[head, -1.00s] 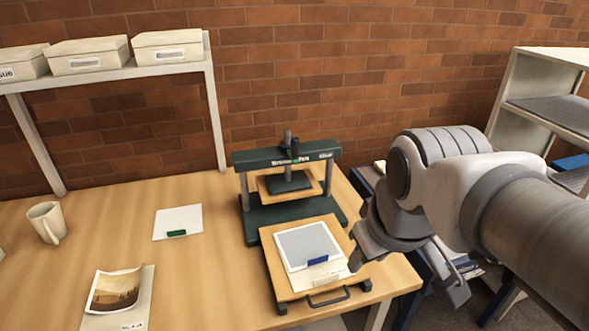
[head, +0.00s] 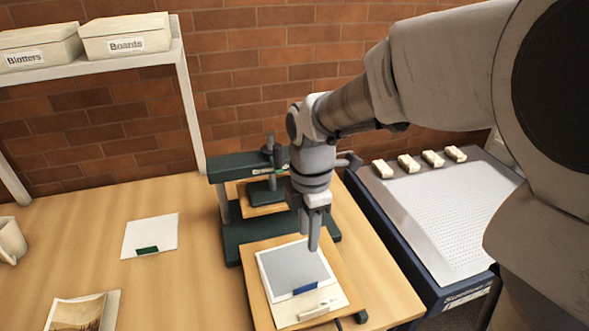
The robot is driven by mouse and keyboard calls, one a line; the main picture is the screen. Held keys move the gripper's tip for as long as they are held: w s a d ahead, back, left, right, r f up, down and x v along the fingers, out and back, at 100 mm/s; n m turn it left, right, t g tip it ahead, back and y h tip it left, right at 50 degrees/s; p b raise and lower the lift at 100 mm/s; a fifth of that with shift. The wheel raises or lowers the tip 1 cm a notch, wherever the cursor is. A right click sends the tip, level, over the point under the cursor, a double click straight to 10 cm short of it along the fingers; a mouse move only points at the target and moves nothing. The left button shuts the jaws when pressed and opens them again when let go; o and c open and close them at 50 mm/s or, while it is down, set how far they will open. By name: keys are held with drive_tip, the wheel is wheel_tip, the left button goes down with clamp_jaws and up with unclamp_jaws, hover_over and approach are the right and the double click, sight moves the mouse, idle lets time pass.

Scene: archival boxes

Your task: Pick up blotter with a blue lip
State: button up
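My gripper (head: 313,243) points down over the back right part of the blotter. I see its fingers nearly edge-on, so the gap between them is hidden. I cannot tell whether the tips touch the sheet.
A white sheet with a green lip (head: 150,236) lies left on the table. A photograph (head: 78,313) and a mug (head: 10,240) are at the far left. A perforated white surface (head: 440,205) with several small pale blocks is right. Labelled boxes (head: 125,36) stand on a shelf.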

sight(306, 286)
drive_tip(key=f+b, duration=0.1)
drive_tip(key=f, duration=0.4)
drive_tip(key=f+b, duration=0.1)
drive_tip(key=f, duration=0.5)
drive_tip(key=f+b, duration=0.1)
drive_tip(key=f, duration=0.4)
drive_tip(key=shift+s+f, duration=0.25)
clamp_jaws()
idle(0.8)
